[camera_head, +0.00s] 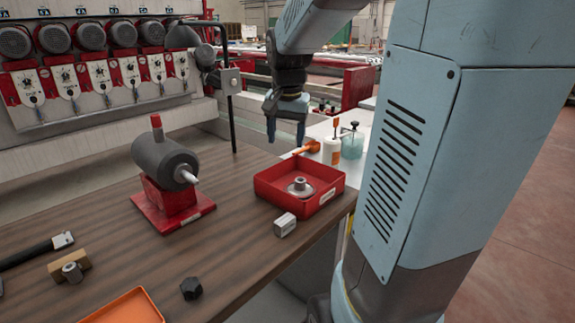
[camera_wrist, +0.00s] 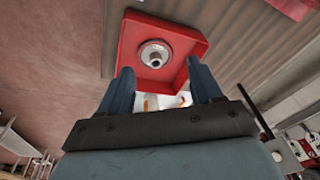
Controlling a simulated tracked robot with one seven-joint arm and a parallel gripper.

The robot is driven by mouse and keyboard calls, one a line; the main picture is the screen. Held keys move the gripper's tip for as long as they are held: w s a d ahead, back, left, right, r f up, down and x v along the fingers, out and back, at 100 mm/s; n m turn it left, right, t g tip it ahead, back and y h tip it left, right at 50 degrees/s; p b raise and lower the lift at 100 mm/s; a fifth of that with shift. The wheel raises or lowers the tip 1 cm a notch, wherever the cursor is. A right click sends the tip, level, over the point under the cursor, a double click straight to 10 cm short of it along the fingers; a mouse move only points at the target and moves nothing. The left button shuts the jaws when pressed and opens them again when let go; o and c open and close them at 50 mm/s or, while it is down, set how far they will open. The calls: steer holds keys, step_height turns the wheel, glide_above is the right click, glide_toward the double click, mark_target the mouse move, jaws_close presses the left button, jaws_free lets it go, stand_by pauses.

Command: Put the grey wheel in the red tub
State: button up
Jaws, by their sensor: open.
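The grey wheel (camera_head: 300,187), a round metal disc with a raised hub, lies inside the red tub (camera_head: 268,195) on its floor, at the right end of the wooden bench. The wrist view also shows the wheel (camera_wrist: 155,54) in the tub (camera_wrist: 129,44), with red floor around it. My gripper (camera_head: 286,140) hangs above and behind the tub in the head view, fingers pointing down. In the wrist view my gripper (camera_wrist: 157,80) has its two fingers apart with nothing between them, clear of the wheel.
A grey block (camera_head: 285,225) lies in front of the tub. A grey motor-like machine on a red base (camera_head: 172,212) stands to its left. A black hex piece (camera_head: 191,288) and an orange tray (camera_head: 128,306) are nearer. Bottles (camera_head: 352,143) stand behind right. The bench middle is clear.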

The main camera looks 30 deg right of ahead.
steer(key=s+a+r+n+t, duration=0.1)
steer(key=s+a+n+t, duration=0.2)
steer(key=s+a+n, duration=0.5)
steer(key=s, duration=0.8)
steer(key=shift+s+a+t+y, duration=0.2)
steer(key=shift+s+t+y, duration=0.1)
steer(key=shift+y, duration=0.1)
